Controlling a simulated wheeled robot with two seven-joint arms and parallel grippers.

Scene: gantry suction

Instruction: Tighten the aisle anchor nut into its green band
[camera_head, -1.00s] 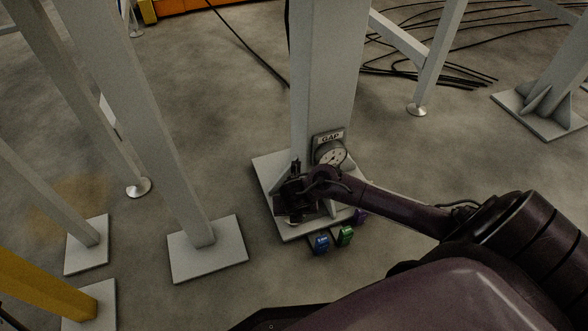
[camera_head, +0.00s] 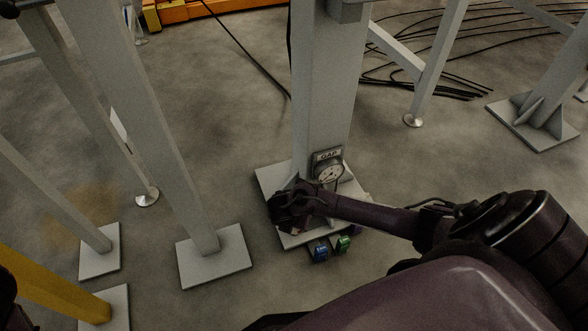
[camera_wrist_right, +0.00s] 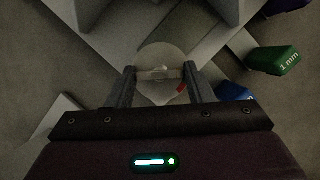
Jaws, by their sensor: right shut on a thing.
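In the right wrist view my right gripper (camera_wrist_right: 160,72) is shut on a small pale metal piece, the anchor nut (camera_wrist_right: 158,74), seen between its two fingertips. A pale round disc (camera_wrist_right: 160,55) with a red patch (camera_wrist_right: 181,88) lies around and beneath it. No green band shows on the disc. In the head view my right gripper (camera_head: 290,212) is low over the column's base plate (camera_head: 268,180) and hides the nut. A GAP dial gauge (camera_head: 327,172) is on the column just behind; its reading is too small to tell. My left gripper is not in view.
A blue tag (camera_head: 320,250) and a green tag (camera_head: 343,243) lie at the plate's front edge; the green one reads "1 mm" in the wrist view (camera_wrist_right: 275,60). The grey column (camera_head: 325,90) rises behind. Posts on plates stand left. Black cables (camera_head: 430,85) lie behind right.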

